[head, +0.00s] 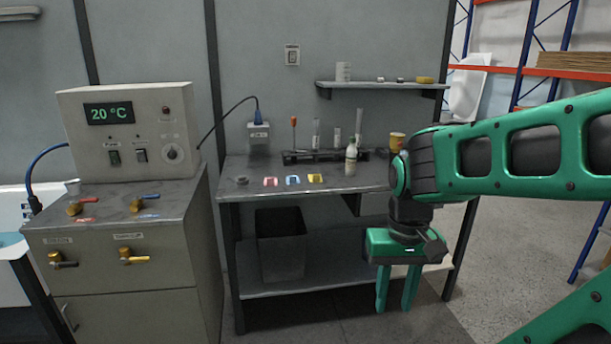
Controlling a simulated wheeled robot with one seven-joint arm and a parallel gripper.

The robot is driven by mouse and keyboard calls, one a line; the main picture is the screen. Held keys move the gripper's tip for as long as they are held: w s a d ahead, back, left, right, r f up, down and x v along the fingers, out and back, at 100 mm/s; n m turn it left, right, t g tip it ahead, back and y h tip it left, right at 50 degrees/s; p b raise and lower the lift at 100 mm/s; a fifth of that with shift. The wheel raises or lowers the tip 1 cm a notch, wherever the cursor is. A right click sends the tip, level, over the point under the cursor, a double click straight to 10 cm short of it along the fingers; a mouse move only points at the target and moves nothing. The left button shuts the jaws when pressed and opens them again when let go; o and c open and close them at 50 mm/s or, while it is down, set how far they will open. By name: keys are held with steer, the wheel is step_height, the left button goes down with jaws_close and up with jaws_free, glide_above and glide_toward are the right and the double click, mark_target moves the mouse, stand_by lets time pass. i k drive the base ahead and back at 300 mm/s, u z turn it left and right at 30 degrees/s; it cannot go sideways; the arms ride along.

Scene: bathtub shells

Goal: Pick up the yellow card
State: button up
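The yellow card (315,178) lies flat on the grey workbench (245,182), near its front edge. It is the rightmost of three small cards in a row. A blue card (293,180) lies just left of it, and a red card (270,182) lies left of that. My gripper (397,300) hangs pointing down in front of the bench's right part, to the right of the yellow card and lower than the bench top in the picture. Its two green fingers are apart with nothing between them.
A rack (300,156) with tubes and a white bottle (351,158) stand behind the cards. A wall shelf (380,86) hangs above. A control cabinet (125,220) stands left of the bench. A dark bin (282,245) sits on the lower shelf. Open floor lies right.

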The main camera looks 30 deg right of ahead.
mark_target(316, 178)
steer(key=z, duration=0.4)
steer(key=i, duration=1)
steer(key=z, duration=1.05)
steer(key=i, duration=0.55)
steer(key=z, duration=0.35)
